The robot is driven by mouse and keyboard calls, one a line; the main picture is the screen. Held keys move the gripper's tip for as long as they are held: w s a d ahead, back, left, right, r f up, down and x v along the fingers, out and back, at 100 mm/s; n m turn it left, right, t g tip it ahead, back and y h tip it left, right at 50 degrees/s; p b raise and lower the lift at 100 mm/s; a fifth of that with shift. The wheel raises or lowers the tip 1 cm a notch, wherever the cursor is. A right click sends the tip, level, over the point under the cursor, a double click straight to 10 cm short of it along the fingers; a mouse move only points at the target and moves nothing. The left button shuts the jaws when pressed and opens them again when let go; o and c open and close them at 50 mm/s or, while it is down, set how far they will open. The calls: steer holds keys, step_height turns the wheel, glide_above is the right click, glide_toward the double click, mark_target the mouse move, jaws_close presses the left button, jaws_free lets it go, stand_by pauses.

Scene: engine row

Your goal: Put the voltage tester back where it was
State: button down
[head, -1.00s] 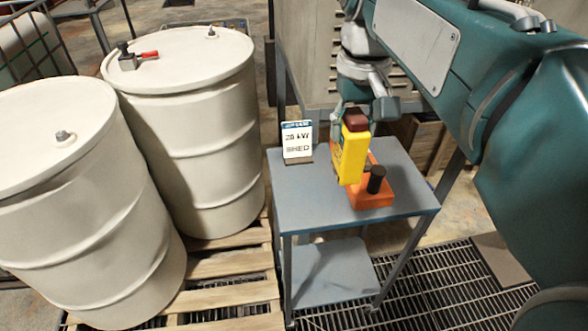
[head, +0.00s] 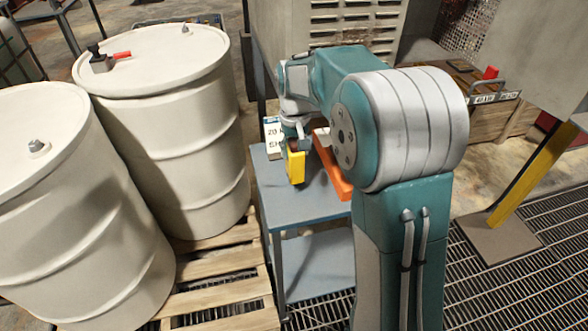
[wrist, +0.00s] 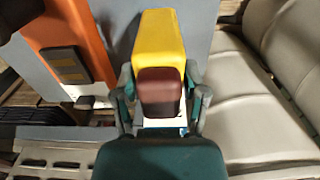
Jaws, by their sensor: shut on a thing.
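The voltage tester is a yellow block (head: 295,167) with a dark red-brown end. My gripper (head: 296,141) is shut on that dark end and holds the tester over the left part of the small grey table (head: 300,204). In the wrist view the tester (wrist: 160,35) sits between my two fingers (wrist: 162,98), with its yellow body pointing away. Whether it touches the table top is unclear. An orange device (head: 334,172) lies on the table right of the tester, partly hidden by my arm; it also shows in the wrist view (wrist: 90,35).
A small white sign (head: 272,137) stands at the table's back left, partly behind my gripper. Two cream drums (head: 190,125) stand on a wooden pallet (head: 215,262) left of the table. A red-handled fitting (head: 104,62) lies on the rear drum. A wooden crate (head: 488,122) stands back right.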

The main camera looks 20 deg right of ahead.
mark_target(296, 164)
steer(key=f, duration=0.5)
steer(key=shift+d, duration=0.4)
steer(key=shift+a+f, duration=0.1)
steer(key=shift+a, duration=0.25)
steer(key=shift+c, duration=0.6)
jaws_free()
steer(key=shift+d+f, duration=0.1)
steer(key=shift+d, duration=0.15)
steer(key=shift+a, duration=0.1)
